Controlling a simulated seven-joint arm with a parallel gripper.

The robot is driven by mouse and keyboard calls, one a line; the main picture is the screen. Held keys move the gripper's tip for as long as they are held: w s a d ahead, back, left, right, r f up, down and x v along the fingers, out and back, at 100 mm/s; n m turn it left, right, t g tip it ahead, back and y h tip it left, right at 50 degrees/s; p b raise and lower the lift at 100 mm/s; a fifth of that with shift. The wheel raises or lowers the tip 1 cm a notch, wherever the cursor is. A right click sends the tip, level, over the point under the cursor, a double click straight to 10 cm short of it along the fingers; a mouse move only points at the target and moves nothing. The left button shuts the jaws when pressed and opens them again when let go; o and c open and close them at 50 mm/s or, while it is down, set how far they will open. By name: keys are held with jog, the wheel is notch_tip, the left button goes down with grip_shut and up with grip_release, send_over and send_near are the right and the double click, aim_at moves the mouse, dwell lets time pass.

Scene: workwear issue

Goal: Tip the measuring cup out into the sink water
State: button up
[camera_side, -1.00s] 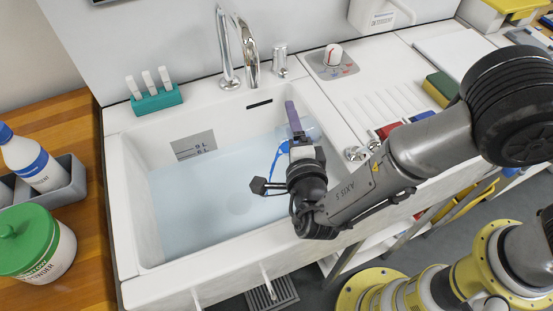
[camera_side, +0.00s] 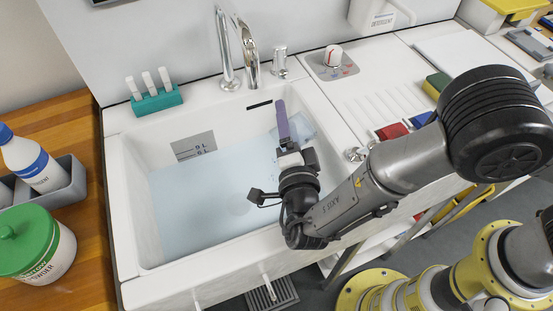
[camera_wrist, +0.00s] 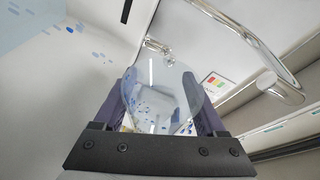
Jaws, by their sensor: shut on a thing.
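The clear measuring cup (camera_side: 303,129) is between the purple fingers of my gripper (camera_side: 284,125), over the right part of the sink. In the wrist view the cup (camera_wrist: 152,82) is see-through, with blue specks or drops showing on or through it, and both fingers grip its sides. It looks tipped over; how much liquid is left inside is unclear. The pale blue sink water (camera_side: 200,205) lies below and to the left, with small blue specks near the gripper. My wrist hides part of the water and the sink's right front.
A chrome faucet (camera_side: 250,60) rises behind the gripper and shows close by in the wrist view (camera_wrist: 283,88). A teal rack (camera_side: 156,100) stands on the back left rim.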

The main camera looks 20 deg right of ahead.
aim_at(301, 120)
jog(key=shift+a+r+n+t, duration=0.25)
jog(key=shift+r+n, duration=0.4)
jog(key=shift+r, duration=0.1)
jog(key=shift+a+r+n+t, duration=0.2)
jog(key=shift+r+n+t, duration=0.05)
jog(key=shift+r+n, duration=0.45)
jog(key=shift+s+r, duration=0.1)
jog(key=shift+r, duration=0.05)
jog(key=f+m, duration=0.2)
jog(key=d+f+m+g, duration=0.1)
jog(key=m, duration=0.1)
jog(key=shift+d+f+b, duration=0.2)
jog(key=shift+f+b, duration=0.1)
jog(key=shift+f, duration=0.1)
jog(key=d+m+g+y, duration=0.1)
jog(key=m, duration=0.2)
jog(key=d+m+g+y, duration=0.1)
jog(key=m+y, duration=0.1)
jog(key=m, duration=0.2)
jog(key=d+m+g+y+p, duration=0.1)
jog(key=d+m+y, duration=0.1)
jog(key=m, duration=0.1)
jog(key=shift+w+r+g, duration=0.25)
jog(key=shift+w+g, duration=0.15)
jog(key=shift+w+d+r+m+y+p, duration=0.15)
jog(key=shift+d+r+m+y, duration=0.7)
jog(key=shift+r+m, duration=0.2)
jog(key=shift+w+d+r+m+y+p, duration=0.1)
jog(key=shift+d+r+m+y+p, duration=0.05)
jog(key=shift+d+r+m+y, duration=0.75)
